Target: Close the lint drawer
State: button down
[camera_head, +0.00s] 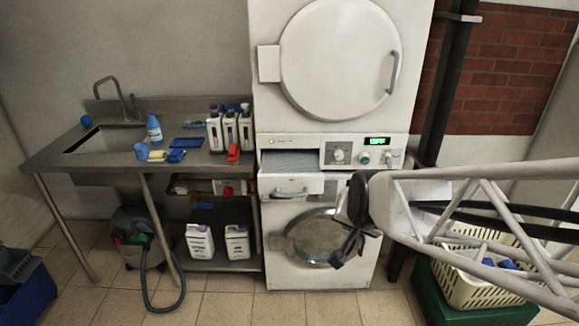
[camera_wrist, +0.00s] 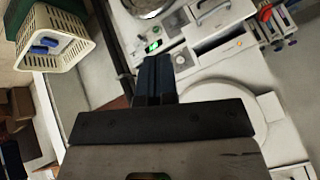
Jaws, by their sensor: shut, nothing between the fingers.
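The lint drawer (camera_head: 291,184) is in the middle of the white stacked machine, left of the control panel. It stands pulled out, with its dark inside showing behind a white front with a grey bar handle. In the wrist view the scene is turned around, and the drawer front (camera_wrist: 216,17) shows near the top edge, right of centre. My gripper (camera_head: 340,259) is shut and empty, pointing down in front of the lower round door, right of and below the drawer and apart from it. Its dark fingers (camera_wrist: 153,62) also show in the wrist view.
The control panel (camera_head: 362,153) with knobs and a green display is right of the drawer. A steel sink table (camera_head: 95,160) with bottles stands at left. A cream basket (camera_head: 470,280) sits on a green box at lower right. Floor tiles are clear in front.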

jog(key=w+a+f+m+t, duration=0.3)
jog(key=w+a+f, duration=0.15)
jog(key=w, duration=0.25)
jog(key=w+a+f+m+t, duration=0.3)
jog(key=w+f, duration=0.2)
jog(key=w, duration=0.2)
jog(key=w+a+f+m+t, duration=0.1)
jog(key=a+f+m+t, duration=0.3)
jog(key=f, duration=0.7)
jog(key=shift+a+f+m+t+h, duration=0.2)
jog(key=shift+m+t+h, duration=0.1)
jog(key=shift+m+t, duration=1.25)
jog(key=shift+w, duration=0.2)
jog(key=x, duration=1.3)
jog(key=shift+w, duration=0.4)
jog(key=shift+f+g, duration=0.1)
jog(key=shift+g, duration=0.15)
jog(key=shift+w, duration=0.15)
